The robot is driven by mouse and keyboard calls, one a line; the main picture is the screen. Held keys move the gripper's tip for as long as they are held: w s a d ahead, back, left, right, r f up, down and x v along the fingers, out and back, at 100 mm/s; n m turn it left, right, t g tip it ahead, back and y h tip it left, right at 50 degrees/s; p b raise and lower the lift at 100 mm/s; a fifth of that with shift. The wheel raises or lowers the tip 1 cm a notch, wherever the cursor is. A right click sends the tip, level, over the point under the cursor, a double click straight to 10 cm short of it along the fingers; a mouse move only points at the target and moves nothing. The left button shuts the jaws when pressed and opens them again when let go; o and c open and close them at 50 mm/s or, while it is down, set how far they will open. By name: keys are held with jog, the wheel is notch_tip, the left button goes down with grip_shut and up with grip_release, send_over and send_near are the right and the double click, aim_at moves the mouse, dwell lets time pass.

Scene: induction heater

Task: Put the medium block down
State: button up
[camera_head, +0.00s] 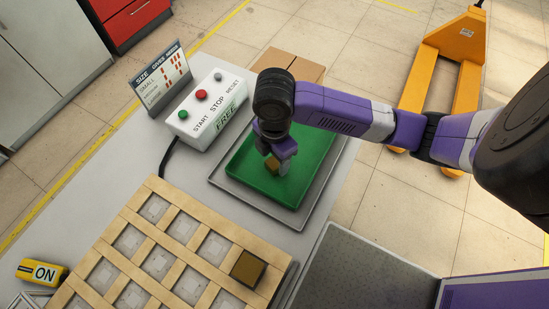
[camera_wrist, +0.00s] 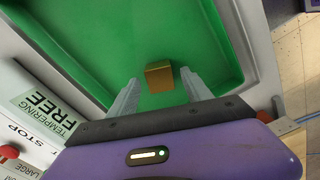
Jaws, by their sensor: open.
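A small gold-brown block (camera_head: 271,165) sits on the floor of the green tray (camera_head: 243,167) in the head view. I take it for the medium block. My gripper (camera_head: 277,166) is above the tray with its fingers on either side of the block. In the wrist view the block (camera_wrist: 159,75) lies on the green surface near and between the two fingertips (camera_wrist: 157,88). The fingers are apart, with a gap visible beside the block. Part of the tray is hidden by my arm in the head view.
A wooden grid (camera_head: 150,225) at front left holds a larger brown block (camera_head: 247,268) in one cell. A white control box (camera_head: 208,108) with buttons reads FREE. A size sign (camera_head: 160,78) stands behind it. A yellow ON switch (camera_head: 41,272) is at far left.

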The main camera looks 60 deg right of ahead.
aim_at(274, 162)
notch_tip(274, 162, up, 11)
jog(key=p, duration=0.1)
jog(key=w+a+r+m+t+y, duration=0.4)
jog(key=w+a+r+t, duration=0.4)
jog(key=a, duration=0.5)
jog(key=w+a+r+m+t+y, duration=0.45)
jog(key=w+a+r, duration=0.55)
jog(key=a, duration=0.4)
jog(key=s+d+f+m+t+h, duration=0.1)
jog(key=s+d+f+m+h, duration=0.3)
jog(key=s+f, duration=0.35)
jog(key=s+d+f+m+t+h, duration=0.2)
jog(key=s+d+f+m+h, duration=0.25)
jog(key=s, duration=0.45)
jog(key=s+d+f+n, duration=0.1)
jog(key=s+d, duration=0.2)
jog(key=s, duration=0.4)
jog(key=s+d+n, duration=0.2)
jog(key=s+d, duration=0.1)
jog(key=s, duration=0.5)
jog(key=shift+s+f+n+g, duration=0.25)
jog(key=shift+f+n+g, duration=0.05)
jog(key=shift+f+g, duration=0.05)
